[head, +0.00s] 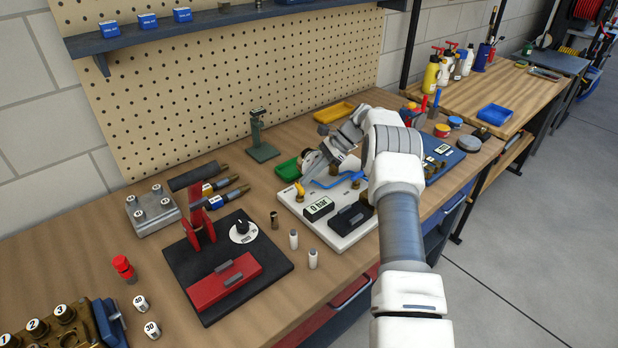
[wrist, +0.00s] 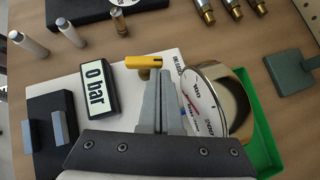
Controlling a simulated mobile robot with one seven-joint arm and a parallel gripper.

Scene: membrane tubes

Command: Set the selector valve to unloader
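A small valve with a yellow-orange bar handle on a brass stem stands on a white panel; the handle (wrist: 142,62) lies crosswise in the wrist view. It also shows as a yellow piece (head: 299,190) at the panel's left edge in the head view. I take it for the selector valve; the lettering beside it is too small to read surely. My gripper (wrist: 161,78) shows in the wrist view with its fingers together, tips close to the handle's right end. I cannot tell whether they touch it. My wrist hides part of the panel in the head view.
A digital display reading 0 bar (wrist: 97,88) is left of the fingers. A round brass-rimmed gauge (wrist: 205,100) stands close on their right, by a green tray (wrist: 262,135). A black block (wrist: 48,125) sits farther left. A blue tube (head: 336,182) crosses the panel.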

